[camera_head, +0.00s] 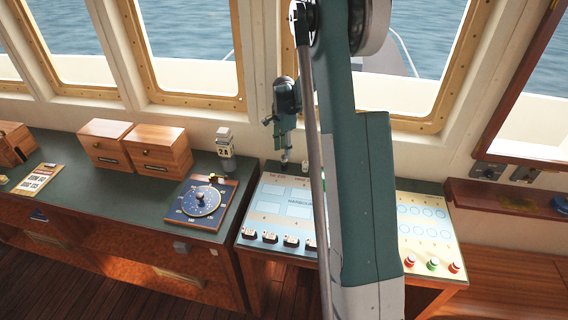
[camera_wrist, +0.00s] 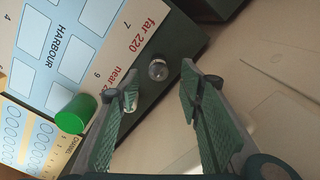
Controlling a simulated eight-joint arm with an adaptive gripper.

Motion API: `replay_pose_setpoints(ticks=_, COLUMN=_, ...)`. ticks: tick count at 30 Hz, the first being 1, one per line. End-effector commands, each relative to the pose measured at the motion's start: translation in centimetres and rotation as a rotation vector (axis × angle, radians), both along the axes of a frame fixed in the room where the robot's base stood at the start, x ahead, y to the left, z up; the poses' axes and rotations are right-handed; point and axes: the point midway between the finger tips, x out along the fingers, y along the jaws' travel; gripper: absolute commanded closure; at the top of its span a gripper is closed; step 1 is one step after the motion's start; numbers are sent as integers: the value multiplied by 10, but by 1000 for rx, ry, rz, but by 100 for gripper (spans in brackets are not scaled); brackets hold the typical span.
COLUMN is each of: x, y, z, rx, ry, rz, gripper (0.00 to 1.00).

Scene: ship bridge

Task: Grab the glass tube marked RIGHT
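My gripper (camera_wrist: 160,92) is open, with a wide gap between its green-padded fingers. In the head view my gripper (camera_head: 284,148) hangs over the back edge of the light-blue console panel. A small clear, round-topped glass piece (camera_wrist: 158,70) stands on the dark console edge, seen between and beyond the fingertips, apart from them. Another small clear piece (camera_wrist: 131,99) shows beside the left finger, partly hidden by it. I cannot read RIGHT on either piece, nor tell which is the tube so marked. A green cylinder (camera_wrist: 76,114) lies to the left of the fingers.
The console panel (camera_head: 290,190) carries printed labels, including HARBOUR, with several switches along its front. My arm hides its right part. A panel with red and green knobs (camera_head: 432,264) is farther right. A blue dial (camera_head: 199,199) and wooden boxes (camera_head: 160,148) stand left.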

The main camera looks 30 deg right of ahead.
Motion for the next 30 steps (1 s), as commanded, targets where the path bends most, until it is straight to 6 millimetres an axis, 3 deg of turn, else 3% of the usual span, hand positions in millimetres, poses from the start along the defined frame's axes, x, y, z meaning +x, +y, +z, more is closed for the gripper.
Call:
replay_pose_setpoints(ticks=8, x=0, y=0, z=-4, rx=0, ry=0, rz=0, gripper=63)
replay_pose_setpoints(ticks=21, x=-3, y=1, z=-44, rx=0, ry=0, rz=0, gripper=63)
replay_pose_setpoints(ticks=30, x=-3, y=1, z=-52, rx=0, ry=0, rz=0, gripper=63)
